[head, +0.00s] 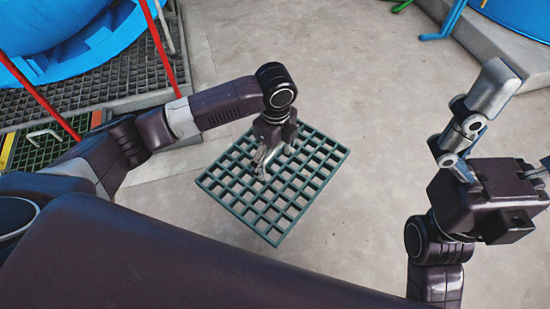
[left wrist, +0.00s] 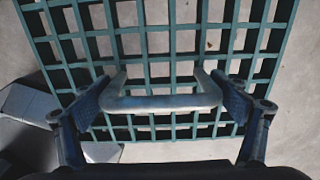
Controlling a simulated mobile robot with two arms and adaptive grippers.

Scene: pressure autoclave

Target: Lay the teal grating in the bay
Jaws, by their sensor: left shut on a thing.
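The teal grating (head: 318,192) is a square-holed panel in the middle of the head view, over the pale floor. A grey metal handle (left wrist: 160,103) stands on it. My left gripper (head: 274,163) is above the grating, shut on this handle. In the left wrist view its two fingers (left wrist: 160,98) are at the two ends of the handle, and the teal bars (left wrist: 188,68) fill most of the view. I cannot tell how high the grating is off the floor. My right gripper (head: 486,108) is at the right, away from the grating. I cannot make out the bay for certain.
A dark green grating with a pale handle (head: 45,134) and a yellow edge (head: 8,150) is at the far left.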

